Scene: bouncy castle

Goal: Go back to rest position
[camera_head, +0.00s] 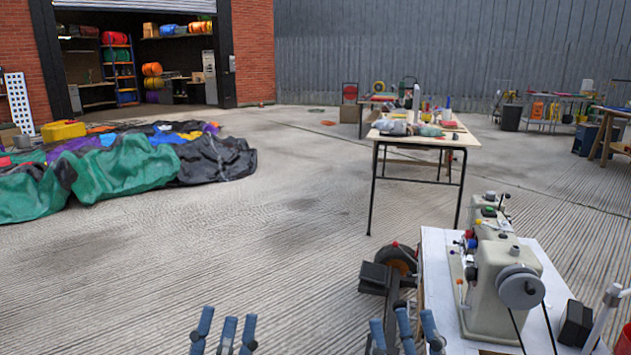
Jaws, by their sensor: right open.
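My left gripper (225,328) shows at the bottom edge, left of centre. Its blue fingers point up and stand apart, with nothing between them that I can see. My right gripper (404,330) shows at the bottom edge, right of centre, just left of the sewing machine table. Its blue fingers are also spread and appear empty. The lower parts of both grippers and the arms are cut off by the frame.
A white table (437,262) with a sewing machine (500,270) stands close at right. A wheeled item (398,262) is beside it. A worktable (450,138) stands beyond. Crumpled green and black fabric (130,172) lies at left. The concrete floor (260,240) between is clear.

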